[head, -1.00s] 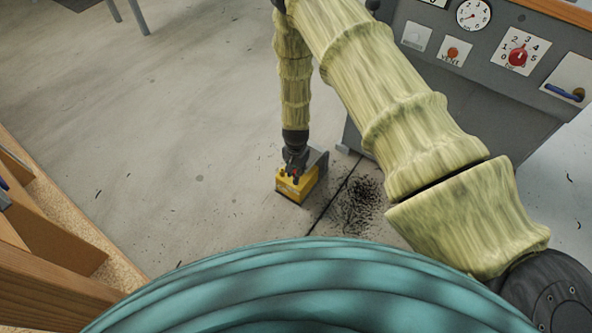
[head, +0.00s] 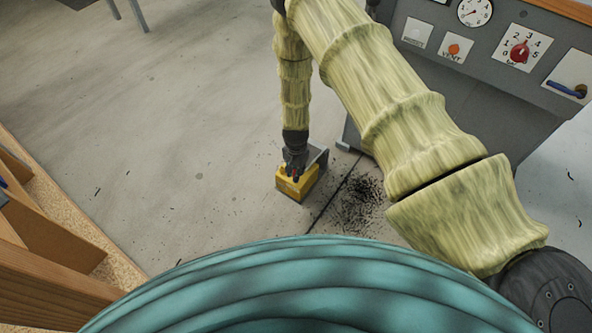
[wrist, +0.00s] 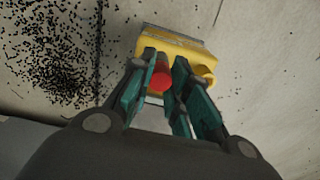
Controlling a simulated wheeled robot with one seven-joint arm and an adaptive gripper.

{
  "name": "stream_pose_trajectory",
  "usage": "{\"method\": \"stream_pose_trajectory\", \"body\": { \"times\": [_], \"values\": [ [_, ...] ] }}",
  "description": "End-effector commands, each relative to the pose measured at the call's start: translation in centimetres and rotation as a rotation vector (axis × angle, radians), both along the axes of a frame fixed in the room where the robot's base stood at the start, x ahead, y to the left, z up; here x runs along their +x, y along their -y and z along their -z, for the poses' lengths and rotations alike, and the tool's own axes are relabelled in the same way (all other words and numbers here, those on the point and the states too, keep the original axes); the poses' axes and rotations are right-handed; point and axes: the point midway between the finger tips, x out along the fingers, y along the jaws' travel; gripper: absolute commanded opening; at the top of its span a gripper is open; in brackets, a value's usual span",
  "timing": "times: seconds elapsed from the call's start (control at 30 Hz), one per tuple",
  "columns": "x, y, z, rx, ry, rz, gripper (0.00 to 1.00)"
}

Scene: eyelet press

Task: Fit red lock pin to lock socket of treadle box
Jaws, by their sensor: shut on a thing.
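The yellow treadle box (head: 288,187) with a grey back part stands on the floor beside a dark floor joint. It also shows in the wrist view (wrist: 180,52), partly hidden by my fingers. My gripper (head: 294,172) points down at the top of the box. In the wrist view its teal fingers (wrist: 160,88) are closed around the red lock pin (wrist: 160,76). The pin is at the near side of the box; I cannot tell whether it sits in the lock socket, which is hidden. In the head view only a small red spot of the pin shows.
A grey machine (head: 470,100) with a gauge, a red knob and a blue-handled lever stands right of the box. Dark debris (head: 360,203) lies on the floor between them. A wooden rack (head: 45,240) is at the left. The floor left of the box is clear.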

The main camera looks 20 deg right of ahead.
Motion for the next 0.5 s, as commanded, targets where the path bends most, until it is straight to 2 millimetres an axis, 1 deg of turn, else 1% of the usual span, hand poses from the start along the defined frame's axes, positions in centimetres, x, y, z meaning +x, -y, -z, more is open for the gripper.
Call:
{"method": "stream_pose_trajectory", "body": {
  "times": [0.27, 0.3, 0.43, 0.5],
  "values": [
    [0.02, 0.01, 0.20, 0.000, 0.000, 0.000, 0.00],
    [0.02, 0.01, 0.20, 0.000, 0.000, 0.000, 0.20],
    [0.01, 0.01, 0.20, 0.000, 0.000, 0.000, 0.43],
    [0.01, 0.01, 0.20, 0.000, 0.000, 0.000, 0.43]
  ]
}}
